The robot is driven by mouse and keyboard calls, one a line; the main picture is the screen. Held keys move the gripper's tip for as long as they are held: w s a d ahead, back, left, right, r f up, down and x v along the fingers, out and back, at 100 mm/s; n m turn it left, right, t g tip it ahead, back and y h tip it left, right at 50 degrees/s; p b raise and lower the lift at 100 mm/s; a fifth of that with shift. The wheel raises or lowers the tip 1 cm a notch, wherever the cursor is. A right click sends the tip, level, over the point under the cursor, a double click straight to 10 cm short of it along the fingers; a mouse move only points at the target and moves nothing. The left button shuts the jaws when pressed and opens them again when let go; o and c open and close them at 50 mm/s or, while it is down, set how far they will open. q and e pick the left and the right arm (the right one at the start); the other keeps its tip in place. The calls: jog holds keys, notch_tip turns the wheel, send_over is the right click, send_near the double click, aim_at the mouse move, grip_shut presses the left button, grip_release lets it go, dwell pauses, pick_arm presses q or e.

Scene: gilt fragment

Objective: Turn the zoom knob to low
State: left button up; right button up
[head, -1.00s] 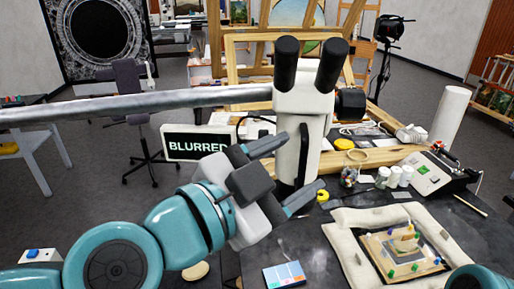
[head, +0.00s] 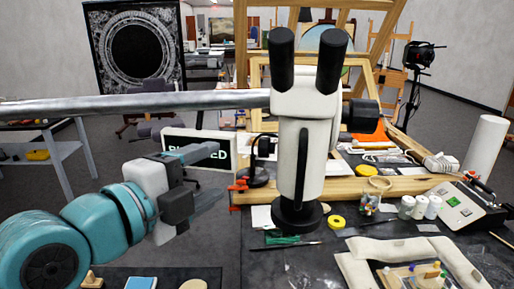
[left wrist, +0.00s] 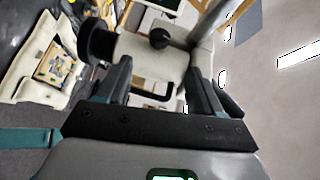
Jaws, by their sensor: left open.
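The left wrist view shows the white microscope body (left wrist: 140,62), a large dark cylinder (left wrist: 97,40) and a small dark knob (left wrist: 160,38); I cannot tell which is the zoom knob. My left gripper (head: 221,168) is open and empty, left of the microscope and apart from it. Its fingers (left wrist: 158,75) point toward the body in the wrist view. My right gripper is out of view.
A screen (head: 180,145) reading "BLURRED" is partly hidden behind my left gripper. A padded cushion (head: 375,250) holds the fragment board (head: 420,272) at lower right. White jars (head: 420,207), yellow tape (head: 337,222) and a control box (head: 455,205) stand on the dark table. The grey boom (head: 140,103) crosses above my left arm.

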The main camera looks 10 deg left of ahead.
aim_at(267, 148)
pick_arm(q)
jog(key=p+x, duration=0.4)
jog(key=x, duration=0.9)
